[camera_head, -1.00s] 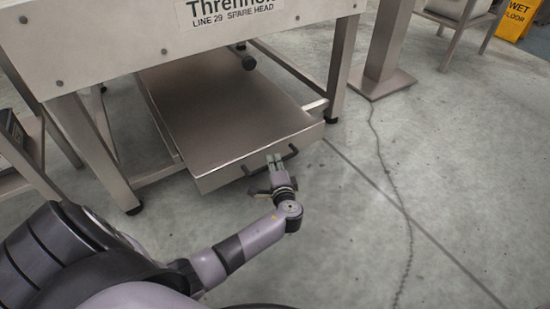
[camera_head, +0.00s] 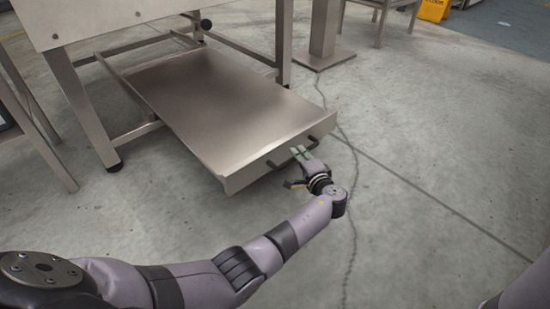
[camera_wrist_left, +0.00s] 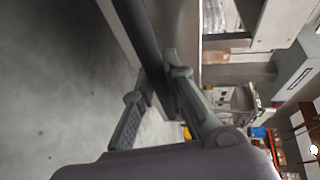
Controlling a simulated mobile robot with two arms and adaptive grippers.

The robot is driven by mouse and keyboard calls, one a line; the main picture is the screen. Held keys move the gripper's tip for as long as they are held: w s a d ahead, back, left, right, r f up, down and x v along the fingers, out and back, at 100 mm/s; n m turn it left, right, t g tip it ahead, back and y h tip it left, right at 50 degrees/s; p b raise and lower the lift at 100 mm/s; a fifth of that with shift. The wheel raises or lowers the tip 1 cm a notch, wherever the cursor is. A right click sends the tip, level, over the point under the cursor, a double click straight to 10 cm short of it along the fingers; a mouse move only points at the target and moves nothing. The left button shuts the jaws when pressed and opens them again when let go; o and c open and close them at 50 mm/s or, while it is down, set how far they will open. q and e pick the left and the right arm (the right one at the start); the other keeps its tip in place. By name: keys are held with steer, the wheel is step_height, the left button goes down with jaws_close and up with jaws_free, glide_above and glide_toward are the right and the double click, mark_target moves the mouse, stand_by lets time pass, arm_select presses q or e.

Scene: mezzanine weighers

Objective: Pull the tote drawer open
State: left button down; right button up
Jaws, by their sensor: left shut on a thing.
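The tote drawer (camera_head: 215,105) is a flat metal tray that sticks far out from under the machine frame in the head view. Its dark bar handle (camera_head: 318,139) is on the front face. My left gripper (camera_head: 302,153) is at the handle, its fingers closed around the bar. In the left wrist view the dark handle bar (camera_wrist_left: 140,40) runs between the two fingers of the left gripper (camera_wrist_left: 158,88). Part of the handle is hidden behind the fingers. My right gripper is not in view.
The machine frame's metal leg (camera_head: 85,110) stands left of the drawer, and another leg (camera_head: 284,40) stands behind it. A pedestal base (camera_head: 320,57) is at the back. A yellow wet-floor sign (camera_head: 434,10) is at the top right.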

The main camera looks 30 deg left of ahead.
arm_select(q)
steer(key=d, duration=0.1)
steer(key=s+d+p, duration=0.1)
steer(key=d, duration=0.1)
steer(key=s+d, duration=0.1)
steer(key=shift+d+p, duration=0.3)
steer(key=shift+p, duration=0.1)
steer(key=c, duration=1.6)
jaws_free()
